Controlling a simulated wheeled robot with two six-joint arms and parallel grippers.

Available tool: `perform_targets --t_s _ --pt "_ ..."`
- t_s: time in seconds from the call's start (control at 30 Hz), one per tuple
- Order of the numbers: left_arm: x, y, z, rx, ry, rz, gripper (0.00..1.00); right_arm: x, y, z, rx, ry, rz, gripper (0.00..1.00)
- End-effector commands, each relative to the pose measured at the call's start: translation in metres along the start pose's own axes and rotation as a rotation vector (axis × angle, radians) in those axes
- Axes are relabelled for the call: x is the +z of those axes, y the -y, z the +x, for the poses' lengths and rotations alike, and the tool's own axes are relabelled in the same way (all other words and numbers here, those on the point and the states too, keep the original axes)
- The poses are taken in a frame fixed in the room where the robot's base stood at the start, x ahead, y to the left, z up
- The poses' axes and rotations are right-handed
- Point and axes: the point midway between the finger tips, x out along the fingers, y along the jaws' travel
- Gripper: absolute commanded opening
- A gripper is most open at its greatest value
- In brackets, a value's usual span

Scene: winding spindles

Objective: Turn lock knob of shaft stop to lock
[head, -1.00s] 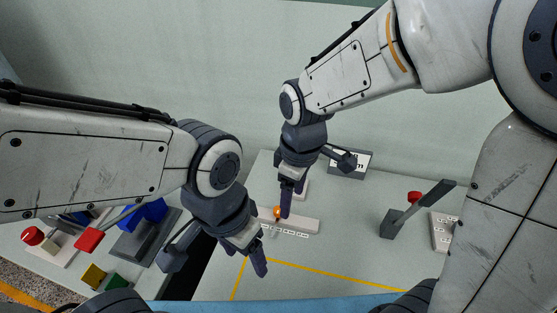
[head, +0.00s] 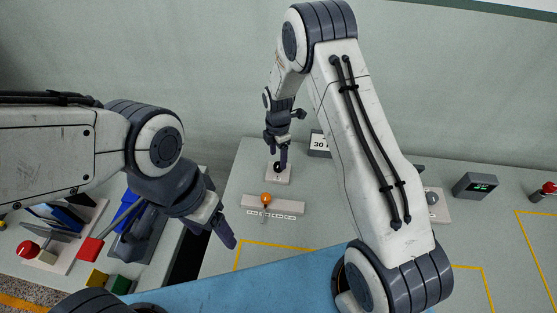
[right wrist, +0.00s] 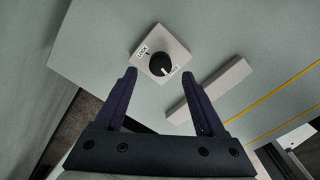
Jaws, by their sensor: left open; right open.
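The lock knob (right wrist: 160,64) is a round black knob with a white pointer mark, on a pale square plate (right wrist: 176,47). A LOCK label (right wrist: 142,52) lies to its upper left in the right wrist view. The pointer mark faces lower right, toward a second label too small to read. In the head view the plate (head: 284,179) sits on the table below my right gripper (head: 279,158). My right gripper, also in the right wrist view (right wrist: 160,76), is open and empty, its fingertips either side of the knob in the picture; contact cannot be told. My left gripper (head: 222,230) hangs empty to the left.
A long pale block (head: 290,207) with labels and an orange knob (head: 266,197) lies in front of the plate. A sign (head: 319,144) stands behind right. A dark display box (head: 475,186) is at the right. Red-handled fixtures and coloured blocks (head: 96,278) are at the left.

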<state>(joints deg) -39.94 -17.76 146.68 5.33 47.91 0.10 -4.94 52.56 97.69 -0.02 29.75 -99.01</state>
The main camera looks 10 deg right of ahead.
Motion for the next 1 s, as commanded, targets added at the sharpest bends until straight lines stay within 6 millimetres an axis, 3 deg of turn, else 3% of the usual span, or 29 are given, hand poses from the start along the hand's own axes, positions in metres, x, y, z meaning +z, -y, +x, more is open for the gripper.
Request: perform_targets --t_s 0.1,0.3,0.6,0.63,0.8,1.0 --pt "0.0 -0.001 -0.008 0.0 0.0 0.0 0.69 0.001 0.002 0.018 -0.004 -0.001 0.002 0.72" --pt "-0.001 -0.001 -0.012 0.0 0.0 -0.001 0.69 0.001 0.001 0.037 -0.001 0.0 0.003 0.72" --pt "-0.001 -0.001 -0.011 0.0 0.0 -0.001 0.69 0.002 0.001 0.041 0.001 0.0 0.004 0.72" --pt "-0.001 -0.001 -0.011 0.0 0.0 -0.001 0.69 0.002 0.001 0.041 0.001 0.0 0.004 0.68" --pt "-0.001 -0.001 -0.011 0.0 0.0 -0.001 0.69 0.002 0.001 0.041 0.0 0.0 0.005 0.03" --pt "-0.001 -0.001 -0.011 0.0 0.0 -0.001 0.69 0.002 0.001 0.041 0.0 0.0 0.01 0.0"
